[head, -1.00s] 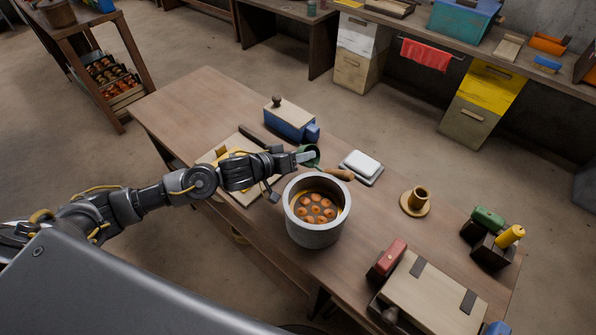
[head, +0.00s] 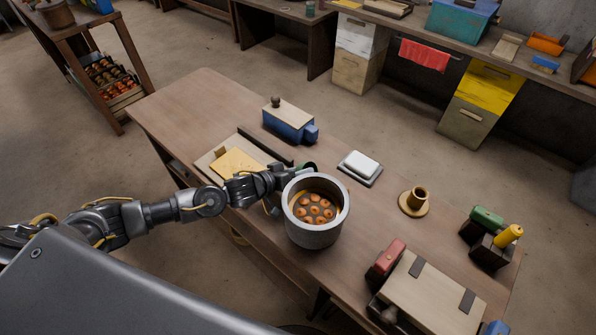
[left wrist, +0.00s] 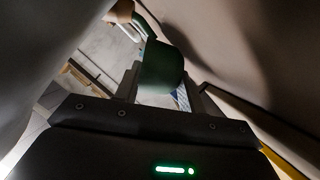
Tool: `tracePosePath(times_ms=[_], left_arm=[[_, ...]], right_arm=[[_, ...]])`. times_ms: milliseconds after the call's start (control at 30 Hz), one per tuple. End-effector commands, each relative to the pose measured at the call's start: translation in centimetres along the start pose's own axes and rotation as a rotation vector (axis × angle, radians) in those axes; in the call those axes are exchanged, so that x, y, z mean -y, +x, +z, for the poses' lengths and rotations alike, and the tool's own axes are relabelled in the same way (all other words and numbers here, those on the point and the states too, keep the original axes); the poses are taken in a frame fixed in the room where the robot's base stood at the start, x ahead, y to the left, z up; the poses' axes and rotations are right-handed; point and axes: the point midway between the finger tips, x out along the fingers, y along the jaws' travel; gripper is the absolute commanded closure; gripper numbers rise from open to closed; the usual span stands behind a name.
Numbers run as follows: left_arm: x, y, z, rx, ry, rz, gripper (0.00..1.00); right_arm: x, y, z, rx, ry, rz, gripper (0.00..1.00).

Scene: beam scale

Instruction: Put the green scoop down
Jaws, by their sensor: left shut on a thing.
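The green scoop (head: 309,167) shows only as a small dark green edge behind the rim of the grey pot in the head view. Its wooden handle is hidden there. My left gripper (head: 286,174) is shut on the scoop, low beside the pot's upper left rim; the pot partly hides the fingers. In the left wrist view the green scoop (left wrist: 161,66) sits between the two fingers, with part of its brown handle (left wrist: 121,11) at the top. I cannot tell whether the scoop touches the table. My right gripper is out of view.
The grey pot (head: 316,234) holds several orange round things and stands close to my left gripper. A blue box (head: 287,125) is behind, a white-topped scale (head: 360,167) to the right, and a board with a yellow piece (head: 237,163) to the left. Bare table lies between box and scale.

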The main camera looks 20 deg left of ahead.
Motion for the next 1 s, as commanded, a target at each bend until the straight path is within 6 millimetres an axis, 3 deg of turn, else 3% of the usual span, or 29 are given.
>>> tracePosePath(times_ms=[100,133,300,667,1000], left_arm=[[0.2,0.1,0.3,0.0,-0.001,0.0,0.86],[0.2,0.1,0.3,0.0,0.0,0.0,0.58],[0.2,0.1,0.2,0.0,0.0,0.0,0.39],[0.1,-0.4,0.0,0.001,0.0,-0.001,0.39],[0.2,-7.0,0.2,0.003,0.001,-0.001,0.39]], right_arm=[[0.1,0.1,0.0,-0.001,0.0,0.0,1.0],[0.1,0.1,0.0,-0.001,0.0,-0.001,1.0],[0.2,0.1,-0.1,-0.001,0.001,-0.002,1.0],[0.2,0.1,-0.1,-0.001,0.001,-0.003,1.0],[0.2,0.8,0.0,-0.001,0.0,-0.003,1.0]])
